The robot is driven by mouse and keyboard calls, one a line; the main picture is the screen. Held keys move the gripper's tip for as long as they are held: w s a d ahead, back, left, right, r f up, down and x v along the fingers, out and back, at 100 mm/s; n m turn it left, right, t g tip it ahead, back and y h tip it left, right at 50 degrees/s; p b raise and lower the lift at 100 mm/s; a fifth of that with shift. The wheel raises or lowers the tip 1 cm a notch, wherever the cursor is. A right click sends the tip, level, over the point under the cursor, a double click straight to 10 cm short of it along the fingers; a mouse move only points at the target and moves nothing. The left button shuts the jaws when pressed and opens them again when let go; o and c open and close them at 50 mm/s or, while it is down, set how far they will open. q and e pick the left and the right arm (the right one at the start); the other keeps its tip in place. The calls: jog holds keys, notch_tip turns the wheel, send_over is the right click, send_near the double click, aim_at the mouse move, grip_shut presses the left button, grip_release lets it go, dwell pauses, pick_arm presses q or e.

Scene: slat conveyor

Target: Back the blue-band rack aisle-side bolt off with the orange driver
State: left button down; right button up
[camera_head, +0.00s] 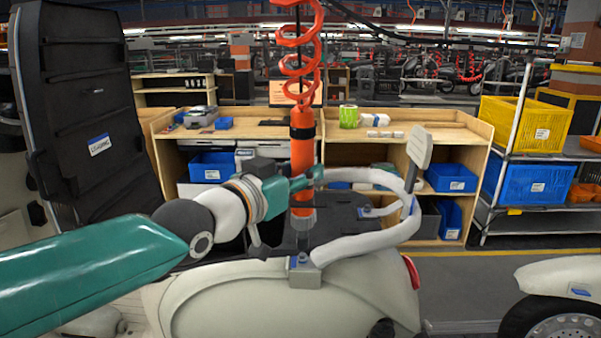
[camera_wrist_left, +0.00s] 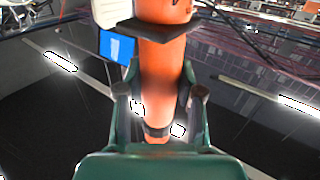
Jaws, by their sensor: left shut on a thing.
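My left gripper (camera_head: 294,186) is shut around the body of the orange driver (camera_head: 302,152), which hangs upright from a red coiled hose. The left wrist view also shows the driver (camera_wrist_left: 164,75) between the fingers. The driver's thin bit points down over a grey bracket (camera_head: 304,276) with a blue mark, at the near foot of the pale tubular rack (camera_head: 368,241). I cannot tell whether the bit touches the bolt there. A second blue-marked foot (camera_head: 369,211) sits farther back. The rack stands on the cream scooter body (camera_head: 270,305). My right gripper is not in view.
A wooden bench (camera_head: 461,134) with blue bins (camera_head: 451,178) stands behind the scooter. A wheeled shelf with a yellow bin (camera_head: 524,124) is at right. Another scooter (camera_head: 566,284) is at lower right, across clear floor.

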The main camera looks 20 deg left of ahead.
aim_at(295, 145)
pick_arm(q)
jog(key=shift+r+p, duration=1.95)
jog(key=shift+r, duration=0.5)
